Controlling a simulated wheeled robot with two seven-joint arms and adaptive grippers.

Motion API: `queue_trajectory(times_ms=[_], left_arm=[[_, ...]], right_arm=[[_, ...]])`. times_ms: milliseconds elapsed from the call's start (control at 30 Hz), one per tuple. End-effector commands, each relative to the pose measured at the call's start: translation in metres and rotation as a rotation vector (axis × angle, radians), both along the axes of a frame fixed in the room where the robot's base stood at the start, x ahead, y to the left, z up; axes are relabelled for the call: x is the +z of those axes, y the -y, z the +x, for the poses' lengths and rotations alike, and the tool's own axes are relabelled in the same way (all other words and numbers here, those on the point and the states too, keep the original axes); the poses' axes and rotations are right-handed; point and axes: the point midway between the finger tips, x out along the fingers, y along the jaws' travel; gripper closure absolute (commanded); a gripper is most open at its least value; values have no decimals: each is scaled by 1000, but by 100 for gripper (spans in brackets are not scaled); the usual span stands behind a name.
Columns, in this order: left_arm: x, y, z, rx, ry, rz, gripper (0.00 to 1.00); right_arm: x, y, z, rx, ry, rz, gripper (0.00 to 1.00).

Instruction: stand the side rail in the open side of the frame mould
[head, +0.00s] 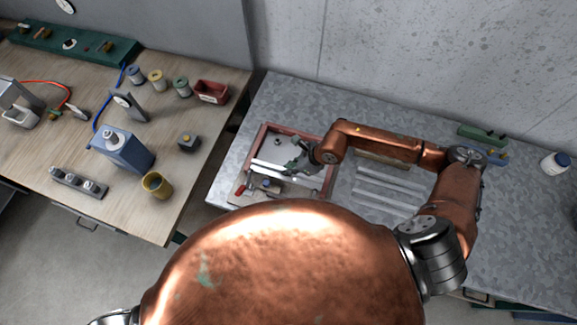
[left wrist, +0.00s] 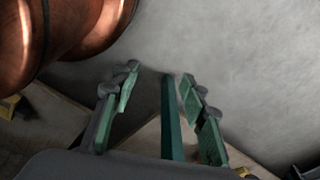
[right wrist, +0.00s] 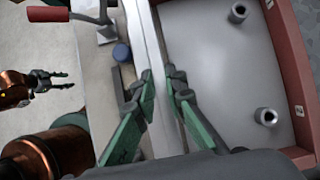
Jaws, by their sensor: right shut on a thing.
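The frame mould (head: 262,142) lies on the grey table, with red-brown walls around a pale floor. It also shows in the right wrist view (right wrist: 292,70), with two short grey posts on its floor. The side rail (head: 268,168) is a long pale bar running across the mould in the head view. My right gripper (head: 301,160) is shut on it; in the right wrist view the rail (right wrist: 146,40) passes between the fingertips, along the mould floor's left edge. I cannot tell whether it touches the floor. My left gripper (left wrist: 158,76) is open and empty, away from the mould.
A red-handled clamp (head: 240,189) sits by the mould's near left corner. Pale bars (head: 388,188) lie right of the mould. The wooden table (head: 50,140) at left holds a blue container (head: 122,150), a yellow cup (head: 157,185) and a red bin (head: 211,92). The grey table's right part is mostly clear.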

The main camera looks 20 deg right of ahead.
Motion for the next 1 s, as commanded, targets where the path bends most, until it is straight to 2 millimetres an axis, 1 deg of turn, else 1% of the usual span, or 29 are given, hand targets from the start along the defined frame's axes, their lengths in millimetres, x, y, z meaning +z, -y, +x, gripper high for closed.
queue_trajectory(times_ms=[67,200,267,367,567,700,867,1000], left_arm=[[-5,0,-2,0,-4,1,60],[-18,-1,-31,8,-38,2,60],[-22,-2,-41,10,-52,3,60],[-30,-2,-47,12,-61,4,60],[-42,-2,-46,11,-59,4,60],[-46,-2,-38,8,-49,3,60],[-46,-1,-23,5,-30,1,60],[-46,-1,-24,5,-31,2,60]], right_arm=[[-7,-1,2,-1,2,1,100],[-19,-1,2,1,2,2,100],[-24,-1,1,1,2,2,100],[-32,-1,1,1,2,1,100],[-46,-1,1,0,1,2,100],[-52,-1,1,1,2,1,100],[-53,-1,1,1,2,2,100],[-53,-1,1,1,2,1,100]])
